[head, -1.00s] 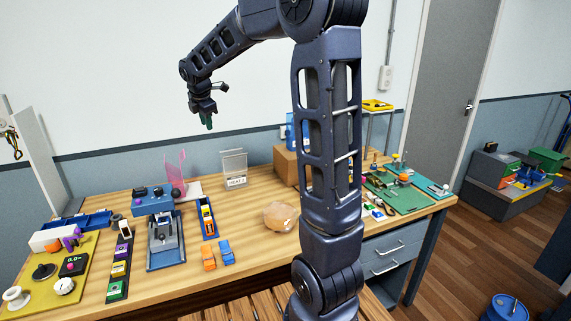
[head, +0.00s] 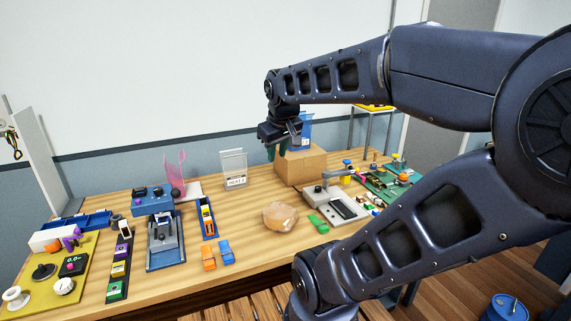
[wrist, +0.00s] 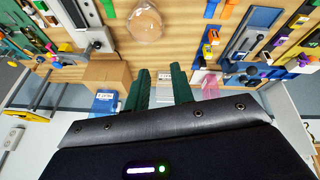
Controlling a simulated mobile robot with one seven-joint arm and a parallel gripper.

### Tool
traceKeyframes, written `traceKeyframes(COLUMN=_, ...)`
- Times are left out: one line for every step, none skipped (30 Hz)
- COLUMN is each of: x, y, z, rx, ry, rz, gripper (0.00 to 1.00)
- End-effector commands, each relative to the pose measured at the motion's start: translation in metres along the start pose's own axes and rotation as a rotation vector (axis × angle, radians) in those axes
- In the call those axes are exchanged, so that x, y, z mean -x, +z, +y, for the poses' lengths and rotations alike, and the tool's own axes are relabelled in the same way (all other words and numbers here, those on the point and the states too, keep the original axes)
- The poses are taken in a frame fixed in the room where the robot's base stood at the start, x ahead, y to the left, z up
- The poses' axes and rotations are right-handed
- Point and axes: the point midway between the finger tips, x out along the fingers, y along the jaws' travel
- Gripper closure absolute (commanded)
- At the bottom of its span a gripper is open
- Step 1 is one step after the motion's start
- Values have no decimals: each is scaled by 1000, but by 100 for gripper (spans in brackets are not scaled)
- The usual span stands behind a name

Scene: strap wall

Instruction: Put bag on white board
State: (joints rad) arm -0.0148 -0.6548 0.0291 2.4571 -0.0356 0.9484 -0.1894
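A clear rounded bag with something pale orange inside (head: 280,216) lies on the wooden table, left of a grey device. It also shows at the top of the wrist view (wrist: 145,22). An upright white board (head: 38,150) stands at the table's far left; whether it is the task's white board I cannot tell. My gripper (head: 277,153) hangs in the air by the cardboard box, behind and above the bag. In the wrist view its two green fingers (wrist: 160,74) are apart with nothing between them. It is open and away from the bag.
The cardboard box (head: 302,166) stands at the back, with a blue item behind it. The grey device (head: 338,204) and green pieces (head: 318,223) lie right of the bag. A clear sign holder (head: 234,168) and pink panel (head: 176,172) stand farther left. Table between bag and sign holder is clear.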

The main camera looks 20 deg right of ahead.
Motion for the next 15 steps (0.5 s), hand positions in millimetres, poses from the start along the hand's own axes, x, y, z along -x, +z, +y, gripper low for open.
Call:
traceKeyframes(x=0, y=14, z=-1, rx=-62, ry=-5, rz=5, gripper=76)
traceKeyframes(x=-1, y=20, z=-1, rx=-97, ry=-10, rz=7, gripper=76)
traceKeyframes(x=-1, y=27, z=-2, rx=-139, ry=-15, rz=9, gripper=76)
traceKeyframes(x=-2, y=32, z=-2, rx=-166, ry=-18, rz=9, gripper=76)
traceKeyframes(x=-2, y=36, z=-3, rx=-189, ry=-21, rz=10, gripper=76)
traceKeyframes(x=-3, y=40, z=-3, rx=-212, ry=-23, rz=12, gripper=76)
traceKeyframes(x=-3, y=42, z=-3, rx=-227, ry=-25, rz=12, gripper=76)
traceKeyframes(x=-4, y=44, z=-4, rx=-237, ry=-26, rz=11, gripper=76)
traceKeyframes(x=-4, y=46, z=-4, rx=-247, ry=-28, rz=11, gripper=76)
traceKeyframes(x=-4, y=47, z=-4, rx=-251, ry=-28, rz=11, gripper=76)
traceKeyframes(x=-4, y=47, z=-4, rx=-254, ry=-29, rz=11, gripper=76)
traceKeyframes(x=-4, y=47, z=-4, rx=-255, ry=-29, rz=11, gripper=76)
traceKeyframes(x=-4, y=47, z=-4, rx=-255, ry=-29, rz=11, gripper=76)
traceKeyframes(x=-4, y=47, z=-4, rx=-255, ry=-29, rz=11, gripper=76)
traceKeyframes(x=-4, y=47, z=-4, rx=-254, ry=-29, rz=11, gripper=76)
